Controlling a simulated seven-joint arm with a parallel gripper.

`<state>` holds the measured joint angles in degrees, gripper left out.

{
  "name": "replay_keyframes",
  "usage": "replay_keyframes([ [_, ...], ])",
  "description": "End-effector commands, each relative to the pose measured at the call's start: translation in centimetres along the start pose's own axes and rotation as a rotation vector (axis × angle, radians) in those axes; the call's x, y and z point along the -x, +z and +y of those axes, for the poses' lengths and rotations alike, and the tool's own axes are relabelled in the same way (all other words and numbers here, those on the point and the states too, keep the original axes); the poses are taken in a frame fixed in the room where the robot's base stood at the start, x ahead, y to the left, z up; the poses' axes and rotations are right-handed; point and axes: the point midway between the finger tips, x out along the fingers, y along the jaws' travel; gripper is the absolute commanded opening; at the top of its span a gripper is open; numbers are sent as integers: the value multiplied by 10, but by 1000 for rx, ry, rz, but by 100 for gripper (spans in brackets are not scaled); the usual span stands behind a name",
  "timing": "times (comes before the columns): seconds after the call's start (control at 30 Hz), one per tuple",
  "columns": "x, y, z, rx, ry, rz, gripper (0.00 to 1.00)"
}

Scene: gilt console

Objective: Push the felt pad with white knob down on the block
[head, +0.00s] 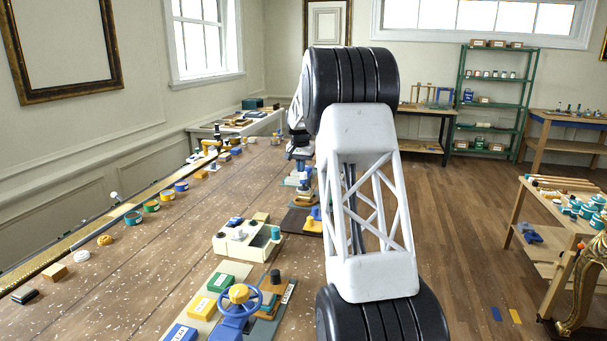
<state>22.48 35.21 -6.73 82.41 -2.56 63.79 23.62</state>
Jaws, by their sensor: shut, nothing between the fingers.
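A cream block (222,246) stands on the long table, left of my arm. A pad with a white knob (238,236) appears to sit on its top; whether it lies flat or stands proud is too small to tell. A teal cylinder (276,233) is at the block's right end. My gripper (303,168) is small in the picture, beyond the block and over the table, partly behind my arm's large white link. It is shut and empty, apart from the block. Its fingertips are hard to make out.
A blue handwheel with a yellow hub (238,294) stands in front of the block, beside yellow, green and blue boxes. Tape rolls (133,218) line the table's left edge. A dark plate with blue and yellow parts (313,215) lies behind. Bare tabletop (160,265) is left of the block.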

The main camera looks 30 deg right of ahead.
Motion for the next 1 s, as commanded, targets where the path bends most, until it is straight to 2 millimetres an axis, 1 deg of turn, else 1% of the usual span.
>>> replay_keyframes([
  [0.17, 3, 0, 0, 0, 0, 1, 0],
  [0.27, 9, 0, 0, 0, -1, 2, 0],
  [0.47, 30, 0, 0, 0, -1, 1, 0],
  [0.7, 60, 0, 0, 0, -1, 2, 0],
  [0.83, 71, 0, 0, 0, 0, 0, 0],
  [1.0, 78, 0, 0, 0, 0, 0, 0],
])
